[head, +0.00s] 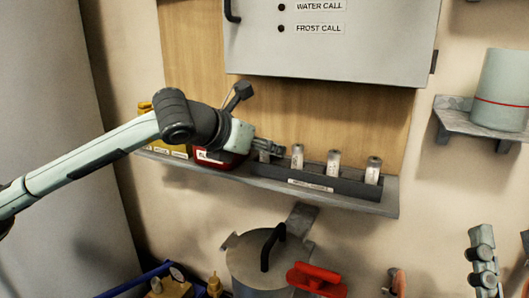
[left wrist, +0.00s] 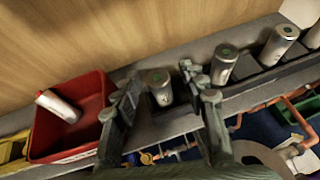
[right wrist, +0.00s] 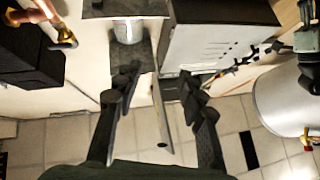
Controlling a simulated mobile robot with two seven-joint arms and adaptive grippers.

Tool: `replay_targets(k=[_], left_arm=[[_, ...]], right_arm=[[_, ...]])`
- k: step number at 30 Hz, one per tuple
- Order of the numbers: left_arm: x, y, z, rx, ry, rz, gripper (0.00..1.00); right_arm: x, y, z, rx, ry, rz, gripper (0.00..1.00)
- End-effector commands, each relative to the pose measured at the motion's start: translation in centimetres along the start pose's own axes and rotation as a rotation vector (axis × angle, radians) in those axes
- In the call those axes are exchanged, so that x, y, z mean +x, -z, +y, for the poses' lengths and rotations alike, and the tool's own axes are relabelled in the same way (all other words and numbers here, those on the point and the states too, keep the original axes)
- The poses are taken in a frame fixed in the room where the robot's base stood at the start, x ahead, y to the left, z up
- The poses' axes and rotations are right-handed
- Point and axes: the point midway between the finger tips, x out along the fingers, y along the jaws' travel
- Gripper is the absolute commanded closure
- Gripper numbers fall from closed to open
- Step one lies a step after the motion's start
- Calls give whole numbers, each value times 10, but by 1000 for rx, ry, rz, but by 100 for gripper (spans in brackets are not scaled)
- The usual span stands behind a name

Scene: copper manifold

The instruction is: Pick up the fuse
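Several pale cylindrical fuses stand upright in a dark rack (head: 315,180) on the wall shelf. My left gripper (head: 265,149) is at the rack's left end. In the left wrist view its fingers (left wrist: 162,80) are spread, with the leftmost fuse (left wrist: 158,88) between them and gaps visible at its sides. The neighbouring fuse (left wrist: 223,63) stands just right of the right finger. Another fuse (left wrist: 58,105) lies tilted in a red bin (left wrist: 85,95) left of the gripper. My right gripper (right wrist: 158,82) is open and empty, away from the rack.
A grey cabinet (head: 330,45) hangs above the shelf (head: 385,207). Below are a lidded pot (head: 255,262) and a red handle (head: 316,280). A yellow bin (head: 165,148) is beside the red one. A pale canister (head: 503,80) stands on a right-hand shelf.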

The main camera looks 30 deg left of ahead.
Motion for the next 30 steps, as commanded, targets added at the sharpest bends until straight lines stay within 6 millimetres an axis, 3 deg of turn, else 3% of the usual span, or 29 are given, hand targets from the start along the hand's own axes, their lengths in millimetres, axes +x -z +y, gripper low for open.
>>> replay_targets(k=[1,9,20,30], left_arm=[[0,0,0,0,0,0,67],[0,0,0,0,0,0,100],[-1,-2,0,0,0,-1,100],[-16,-30,0,-1,0,-5,100]], right_arm=[[0,0,0,0,0,0,60],[0,0,0,-1,0,1,60],[0,1,0,-1,0,1,60],[0,-13,-3,7,2,-91,60]])
